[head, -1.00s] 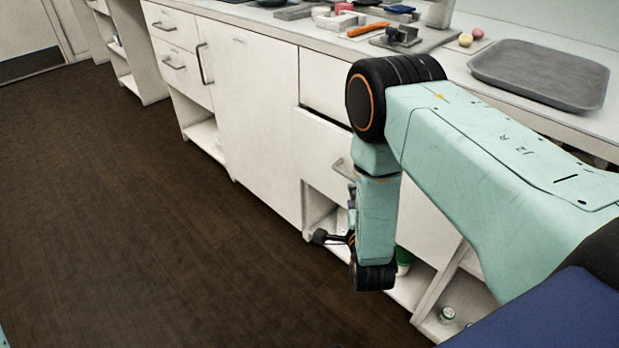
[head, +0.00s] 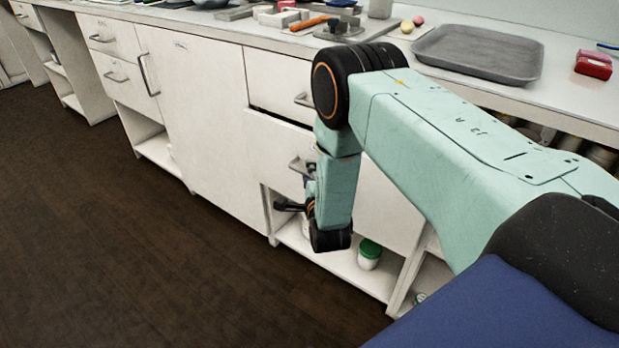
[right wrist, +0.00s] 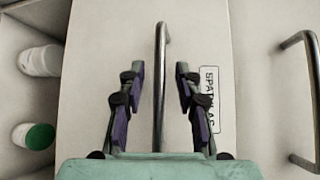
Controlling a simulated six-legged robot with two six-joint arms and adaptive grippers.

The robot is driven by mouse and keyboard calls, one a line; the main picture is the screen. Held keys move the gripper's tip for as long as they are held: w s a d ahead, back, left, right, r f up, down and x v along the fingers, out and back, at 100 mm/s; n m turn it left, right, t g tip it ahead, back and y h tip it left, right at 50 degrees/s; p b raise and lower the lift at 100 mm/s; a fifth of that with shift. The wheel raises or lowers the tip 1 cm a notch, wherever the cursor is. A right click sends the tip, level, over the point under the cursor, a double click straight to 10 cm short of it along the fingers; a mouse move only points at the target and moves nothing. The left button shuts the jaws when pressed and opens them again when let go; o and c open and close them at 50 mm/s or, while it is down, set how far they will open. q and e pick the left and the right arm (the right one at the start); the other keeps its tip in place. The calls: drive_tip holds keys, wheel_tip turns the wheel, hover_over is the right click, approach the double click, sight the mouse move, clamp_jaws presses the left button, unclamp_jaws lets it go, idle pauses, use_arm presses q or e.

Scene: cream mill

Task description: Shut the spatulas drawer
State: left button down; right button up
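The spatulas drawer (head: 275,135) is the lower white drawer under the counter. It stands out a little, with a dark gap above its front. Its label (right wrist: 210,98) and upright-looking bar handle (right wrist: 160,85) show in the right wrist view. My right gripper (right wrist: 160,78) is open, with its two purple-padded fingers on either side of the handle and visible gaps to it. In the head view, the right gripper (head: 297,190) is partly hidden by my own wrist, in front of the drawer's handle (head: 299,165). My left gripper is not in view.
Above is another drawer (head: 275,80) with its own handle (right wrist: 300,95). Below is an open shelf with a green-lidded jar (head: 369,254). The counter holds a grey tray (head: 480,53) and small tools. The dark floor (head: 120,230) at left is clear.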

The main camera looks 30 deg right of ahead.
drive_tip(key=shift+c, duration=0.4)
clamp_jaws()
idle(0.4)
